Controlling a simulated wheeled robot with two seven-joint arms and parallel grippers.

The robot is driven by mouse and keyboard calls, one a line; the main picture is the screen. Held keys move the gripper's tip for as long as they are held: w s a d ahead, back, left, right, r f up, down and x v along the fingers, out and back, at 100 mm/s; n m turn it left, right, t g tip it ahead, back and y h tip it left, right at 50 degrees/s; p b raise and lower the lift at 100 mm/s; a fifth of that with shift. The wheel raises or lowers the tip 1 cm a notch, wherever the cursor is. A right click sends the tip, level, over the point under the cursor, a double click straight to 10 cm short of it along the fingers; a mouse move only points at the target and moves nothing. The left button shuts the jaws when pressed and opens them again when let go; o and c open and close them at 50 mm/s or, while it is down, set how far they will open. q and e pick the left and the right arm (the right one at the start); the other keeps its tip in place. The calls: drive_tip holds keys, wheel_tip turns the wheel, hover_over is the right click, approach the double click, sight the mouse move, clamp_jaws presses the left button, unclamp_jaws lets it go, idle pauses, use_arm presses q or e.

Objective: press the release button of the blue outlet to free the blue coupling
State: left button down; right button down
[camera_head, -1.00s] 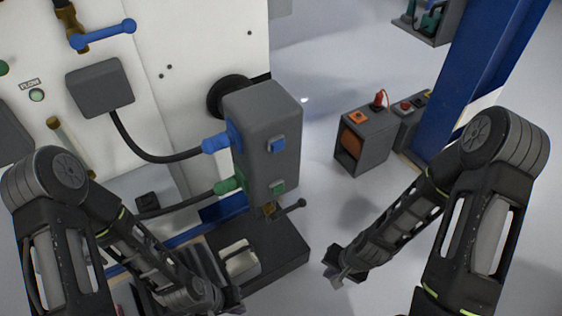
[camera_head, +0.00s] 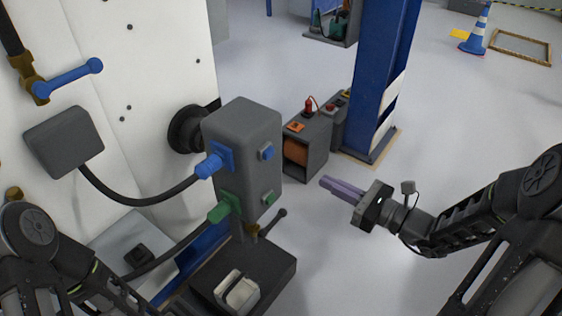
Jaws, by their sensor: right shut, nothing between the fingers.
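A grey outlet box (camera_head: 240,140) stands in the middle of the head view. The blue coupling (camera_head: 208,167) sits in the blue outlet on its left face, with a black hose running from it to the left. The blue release button (camera_head: 267,152) is on the box's right-hand face. My right gripper (camera_head: 340,187) is shut and empty, to the right of the box and apart from it, its fingers pointing left. My left arm shows at the lower left; its gripper is out of view.
A green coupling (camera_head: 224,208) and green button (camera_head: 269,198) are lower on the box. A blue valve handle (camera_head: 68,80) is on the white cabinet. A blue pillar (camera_head: 380,80) and grey cases (camera_head: 308,150) stand behind. Floor between box and right gripper is clear.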

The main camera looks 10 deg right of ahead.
sight(271, 155)
drive_tip(key=shift+a, duration=0.1)
drive_tip(key=shift+w+a, duration=0.1)
drive_tip(key=x, duration=1.3)
drive_tip(key=shift+w+a+p, duration=0.2)
drive_tip(key=shift+w+p, duration=0.1)
drive_tip(key=shift+p, duration=0.05)
